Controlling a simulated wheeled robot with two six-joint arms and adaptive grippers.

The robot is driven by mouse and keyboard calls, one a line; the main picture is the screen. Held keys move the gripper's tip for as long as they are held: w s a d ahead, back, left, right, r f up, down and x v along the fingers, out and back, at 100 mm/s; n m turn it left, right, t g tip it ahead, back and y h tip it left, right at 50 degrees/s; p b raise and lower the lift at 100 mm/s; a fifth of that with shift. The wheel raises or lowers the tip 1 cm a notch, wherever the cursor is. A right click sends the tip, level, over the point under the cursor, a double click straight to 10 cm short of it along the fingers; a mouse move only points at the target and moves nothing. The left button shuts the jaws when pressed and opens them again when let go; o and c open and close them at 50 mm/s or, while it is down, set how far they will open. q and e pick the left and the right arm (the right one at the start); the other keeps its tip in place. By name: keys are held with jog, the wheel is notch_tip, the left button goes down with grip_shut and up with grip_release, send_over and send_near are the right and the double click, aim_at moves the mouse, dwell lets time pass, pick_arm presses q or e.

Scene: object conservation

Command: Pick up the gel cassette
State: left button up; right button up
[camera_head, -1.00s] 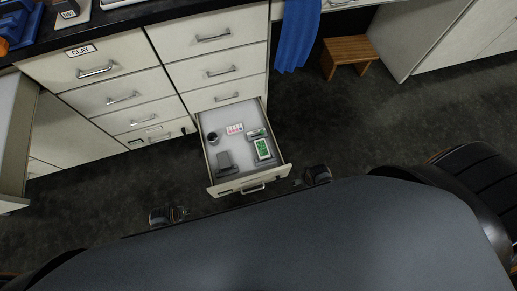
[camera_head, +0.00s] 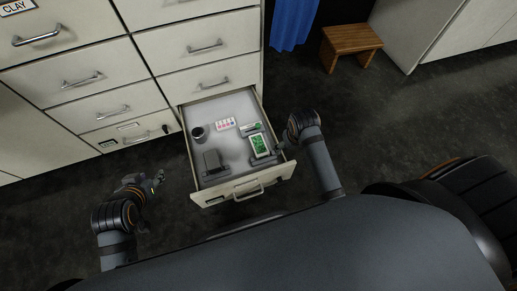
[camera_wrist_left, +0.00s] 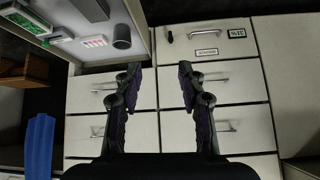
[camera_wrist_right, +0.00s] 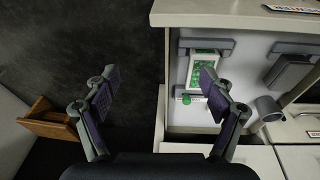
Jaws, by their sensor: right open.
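The open drawer (camera_head: 228,184) holds a flat white-framed piece with a green face (camera_head: 260,145), which I take for the gel cassette. In the right wrist view the cassette (camera_wrist_right: 203,66) lies beside the right finger, which partly covers it. My right gripper (camera_wrist_right: 158,76) is open and empty, its fingers straddling the drawer's side wall; in the head view its arm reaches up at the drawer's right side. My left gripper (camera_wrist_left: 159,70) is open and empty. In the head view the left gripper (camera_head: 159,178) is left of the drawer, outside it.
The drawer also holds a dark cup (camera_head: 198,133), a white card with pink spots (camera_head: 225,124), a small green-and-white item (camera_head: 250,128) and a dark grey block (camera_head: 212,161). Closed drawers rise behind. A wooden stool (camera_head: 350,40) stands at back right. The floor in between is clear.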

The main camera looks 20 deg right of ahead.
jog(key=w+a+f+g, duration=0.1)
jog(key=w+a+f, duration=0.25)
jog(key=w, duration=0.35)
jog(key=g, duration=0.1)
send_over(258, 142)
pick_arm(q)
jog(key=w+r+t+b, duration=0.1)
jog(key=w+r+t, duration=0.4)
jog(key=r, duration=0.5)
jog(key=w+r+t+b, duration=0.1)
jog(key=w+r+t, duration=0.2)
jog(key=r+t, duration=0.6)
pick_arm(e)
jog(key=shift+s+f+n+y, duration=0.1)
jog(key=shift+f+n+y, duration=0.25)
jog(key=shift+f, duration=0.5)
notch_tip(258, 142, down, 2)
jog(key=shift+f+b, duration=0.25)
jog(key=shift+b, duration=0.2)
pick_arm(q)
jog(key=s+d+r+m+t+h, duration=0.1)
jog(key=s+r+t, duration=0.4)
jog(key=r, duration=0.8)
jog(key=shift+r+h, duration=0.4)
jog(key=shift+h, duration=0.4)
